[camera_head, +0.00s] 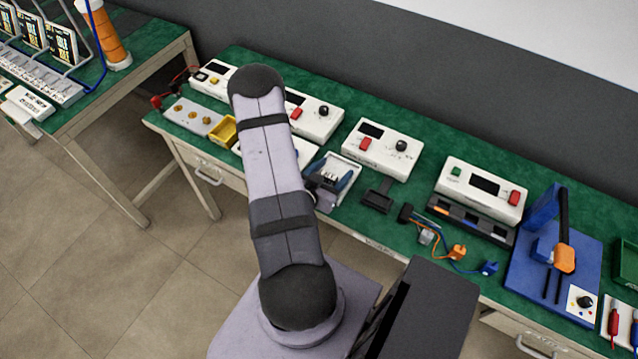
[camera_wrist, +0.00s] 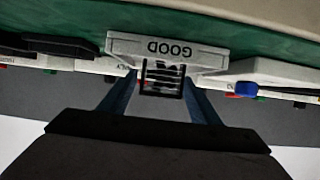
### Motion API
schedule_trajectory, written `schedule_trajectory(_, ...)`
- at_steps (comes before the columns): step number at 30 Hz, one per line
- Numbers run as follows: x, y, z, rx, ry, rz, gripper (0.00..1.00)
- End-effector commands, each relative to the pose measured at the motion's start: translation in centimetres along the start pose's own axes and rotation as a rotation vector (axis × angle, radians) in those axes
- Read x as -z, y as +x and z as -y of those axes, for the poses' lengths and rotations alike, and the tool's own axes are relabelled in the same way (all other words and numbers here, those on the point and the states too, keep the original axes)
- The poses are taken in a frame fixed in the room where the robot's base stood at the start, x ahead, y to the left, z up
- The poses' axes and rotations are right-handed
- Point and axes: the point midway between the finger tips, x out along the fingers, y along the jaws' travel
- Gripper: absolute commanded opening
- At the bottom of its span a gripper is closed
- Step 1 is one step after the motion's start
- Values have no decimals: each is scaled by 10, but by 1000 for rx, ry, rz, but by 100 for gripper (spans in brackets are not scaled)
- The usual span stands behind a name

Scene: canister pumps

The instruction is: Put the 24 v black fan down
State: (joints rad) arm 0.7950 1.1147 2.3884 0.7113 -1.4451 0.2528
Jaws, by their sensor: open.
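The black fan (camera_wrist: 163,80) is a small dark square frame with slats, seen between the blue fingers of my gripper (camera_wrist: 160,86) in the wrist view. My gripper is open, with a finger on each side of the fan; the fingers look apart from it. A white tray marked GOOD (camera_wrist: 208,52), upside down in this view, lies right at the fan. In the head view my gripper (camera_head: 329,181) is low over the white tray (camera_head: 322,200), with the fan small between the fingers. I cannot tell exactly how the fan rests there.
A white box with a red switch and black knob (camera_head: 383,148) stands behind right. A black holder (camera_head: 377,196) is right of the tray. A yellow bin (camera_head: 223,131) is to the left. Cables with an orange plug (camera_head: 458,252) lie farther right, before a blue stand (camera_head: 550,245).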

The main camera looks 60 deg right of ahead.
Motion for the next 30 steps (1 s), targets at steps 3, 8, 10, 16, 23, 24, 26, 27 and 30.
schedule_trajectory(3, -2, -17, 2, 6, -3, -1, 57)
schedule_trajectory(8, 0, -44, 2, 7, -4, 0, 57)
schedule_trajectory(10, 0, -56, 2, 7, -5, 1, 57)
schedule_trajectory(16, 4, -84, 1, 5, -6, 2, 57)
schedule_trajectory(23, 1, -101, 1, 3, -3, 1, 57)
schedule_trajectory(24, 1, -103, 1, 3, -3, 1, 57)
schedule_trajectory(26, 1, -105, 0, 1, -2, 1, 57)
schedule_trajectory(27, 0, -106, 0, 1, -2, 0, 57)
schedule_trajectory(30, 0, -108, 0, 1, 0, 0, 57)
